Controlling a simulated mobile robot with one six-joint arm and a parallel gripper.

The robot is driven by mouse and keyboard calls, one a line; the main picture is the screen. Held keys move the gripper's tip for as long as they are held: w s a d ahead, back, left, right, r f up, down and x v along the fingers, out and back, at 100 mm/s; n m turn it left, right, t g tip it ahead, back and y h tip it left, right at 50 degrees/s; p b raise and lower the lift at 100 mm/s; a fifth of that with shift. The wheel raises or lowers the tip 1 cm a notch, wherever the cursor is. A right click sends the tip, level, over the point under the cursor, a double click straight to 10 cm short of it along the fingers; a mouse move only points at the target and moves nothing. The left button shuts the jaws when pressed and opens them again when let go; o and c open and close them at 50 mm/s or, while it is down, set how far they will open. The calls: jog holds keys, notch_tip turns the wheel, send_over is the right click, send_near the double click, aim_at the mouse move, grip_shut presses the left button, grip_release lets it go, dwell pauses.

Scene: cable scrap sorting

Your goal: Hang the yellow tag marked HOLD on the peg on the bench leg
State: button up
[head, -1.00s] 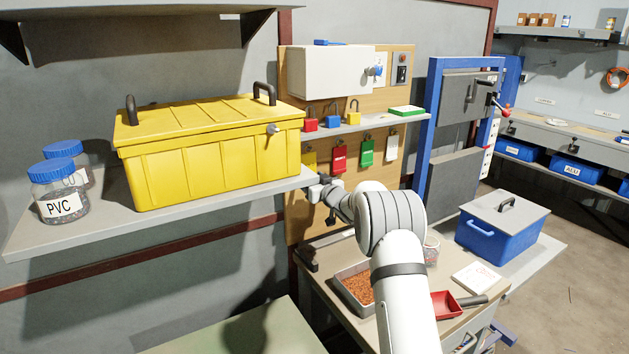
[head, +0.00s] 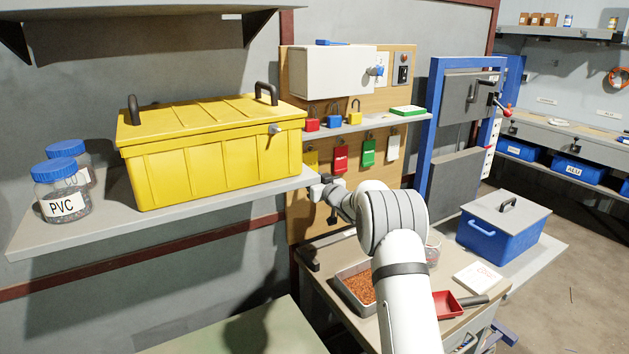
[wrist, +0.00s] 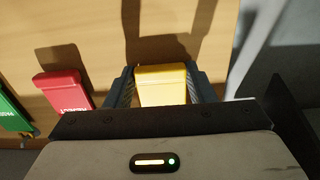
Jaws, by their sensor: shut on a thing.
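The yellow tag (wrist: 162,85) is between the two fingers of my gripper (wrist: 163,90) in the wrist view, in front of the wooden board. Any writing on it is not visible there. In the head view a part of the yellow tag (head: 311,160) shows at the left end of the row of tags, just above my gripper (head: 326,188). My gripper is shut on it. Whether the tag still hangs on its hook cannot be told. The bench leg's peg cannot be made out in these frames.
A red tag (head: 341,159), a green tag (head: 368,153) and a white tag (head: 393,147) hang to the right on the board. The yellow bin (head: 215,165) stands on a shelf (head: 30,235) close at the left. A metal tray (head: 352,290) and red scoop (head: 447,304) are on the bench below.

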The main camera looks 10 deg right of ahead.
jog(key=shift+s+r, duration=0.1)
jog(key=shift+r, duration=0.35)
jog(key=b+v, duration=0.1)
jog(key=v, duration=0.5)
jog(key=shift+r+b, duration=0.2)
jog(key=shift+b, duration=0.2)
dwell(0.3)
